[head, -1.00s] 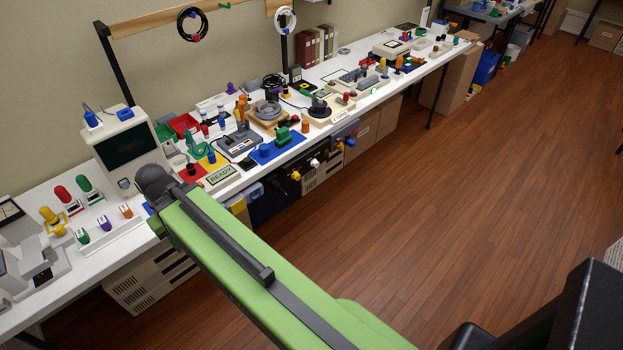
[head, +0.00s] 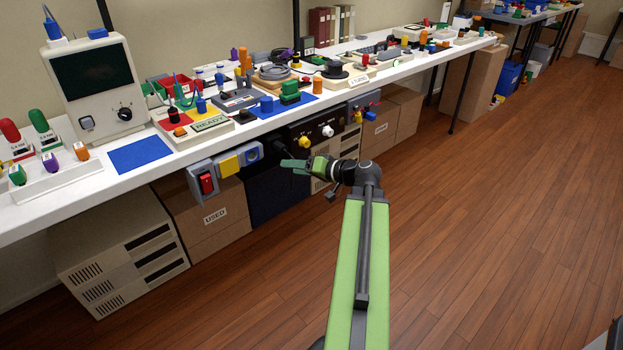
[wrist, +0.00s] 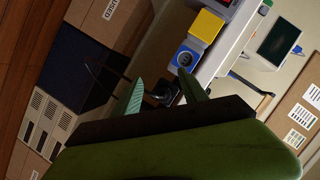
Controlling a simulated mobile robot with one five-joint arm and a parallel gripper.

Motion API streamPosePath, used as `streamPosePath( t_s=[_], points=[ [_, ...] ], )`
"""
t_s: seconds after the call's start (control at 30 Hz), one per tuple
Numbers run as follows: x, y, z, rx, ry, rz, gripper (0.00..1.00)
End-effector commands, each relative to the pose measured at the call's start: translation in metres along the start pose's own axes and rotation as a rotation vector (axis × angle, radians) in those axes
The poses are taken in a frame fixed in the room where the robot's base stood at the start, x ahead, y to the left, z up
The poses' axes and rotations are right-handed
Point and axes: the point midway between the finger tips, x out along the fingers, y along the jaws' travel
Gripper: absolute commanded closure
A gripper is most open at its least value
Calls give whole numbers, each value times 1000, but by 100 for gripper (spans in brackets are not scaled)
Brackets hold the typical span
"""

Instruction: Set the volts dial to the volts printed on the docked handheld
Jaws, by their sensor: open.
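My gripper (head: 296,164) is low in front of the bench's front edge in the head view. In the wrist view its green fingers (wrist: 162,90) are apart, with a dark knob (wrist: 161,97) showing beyond the gap. That dark knob (head: 278,146) is on the bench front in the head view, right of a blue round dial (head: 251,153). The blue dial also shows in the wrist view (wrist: 186,58). I cannot read which dial is volts. I cannot tell which item is the docked handheld, and no volts figure is legible.
A red switch (head: 207,183) and a yellow square (head: 229,166) sit left of the blue dial. A READY display (head: 210,123) stands on the bench. Boxes (head: 205,220) fill the space below. The wooden floor (head: 470,230) is clear.

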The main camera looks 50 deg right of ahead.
Motion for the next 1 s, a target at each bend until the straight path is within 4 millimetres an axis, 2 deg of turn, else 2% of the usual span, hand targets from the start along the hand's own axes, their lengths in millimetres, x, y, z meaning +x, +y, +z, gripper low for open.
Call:
streamPosePath(
  t_s=[0.03,0.13,0.2,0.3,0.43,0.57,0.67,1.0],
  points=[
    [-18,47,3,6,93,0,50],
    [-61,85,-17,6,249,-6,50],
    [-85,101,-27,4,326,-6,50],
    [-106,112,-37,2,389,-6,50],
    [-113,112,-42,0,408,-7,50],
    [-105,111,-46,1,405,-8,50],
    [-89,111,-52,1,403,-10,50],
    [-8,110,-86,1,400,-11,50]
  ],
)
